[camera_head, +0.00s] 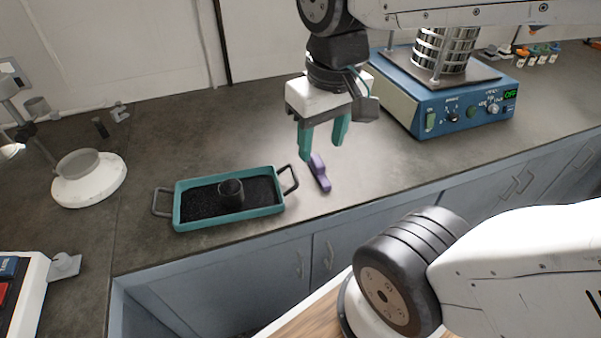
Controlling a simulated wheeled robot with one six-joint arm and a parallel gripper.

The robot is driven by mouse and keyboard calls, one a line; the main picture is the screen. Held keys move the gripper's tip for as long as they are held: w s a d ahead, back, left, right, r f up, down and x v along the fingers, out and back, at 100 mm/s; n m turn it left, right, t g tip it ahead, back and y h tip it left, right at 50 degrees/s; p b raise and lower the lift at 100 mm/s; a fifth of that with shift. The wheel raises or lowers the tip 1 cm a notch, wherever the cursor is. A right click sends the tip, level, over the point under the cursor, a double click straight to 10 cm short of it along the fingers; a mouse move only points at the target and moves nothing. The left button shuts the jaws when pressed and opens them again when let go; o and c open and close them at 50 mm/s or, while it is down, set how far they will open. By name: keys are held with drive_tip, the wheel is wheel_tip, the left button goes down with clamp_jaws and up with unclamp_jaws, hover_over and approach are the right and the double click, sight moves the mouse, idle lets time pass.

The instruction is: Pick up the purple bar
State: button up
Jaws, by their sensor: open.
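A teal tray (226,219) with black granules, handles and a dark cylinder (231,192) stands left of the bar. A blue sieve shaker (440,118) stands at the back right. A white round-based device (88,185) is at the left. The counter right of the bar is clear.

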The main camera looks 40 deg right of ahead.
drive_tip(key=w+d+f+m, duration=0.2)
drive_tip(key=w+d+f, duration=0.5)
drive_tip(key=w, duration=0.4)
drive_tip(key=m+g, duration=0.1)
hover_over(318, 160)
drive_tip(key=f, duration=0.9)
drive_tip(key=shift+s+a+f, duration=0.15)
drive_tip(key=shift+a+f, duration=0.05)
drive_tip(key=shift+a, duration=0.05)
drive_tip(key=shift+d+f, duration=0.1)
drive_tip(key=shift+f, duration=0.25)
wheel_tip(318, 160, down, 8)
drive_tip(key=shift+d+r, duration=0.15)
drive_tip(key=shift+r, duration=0.1)
clamp_jaws()
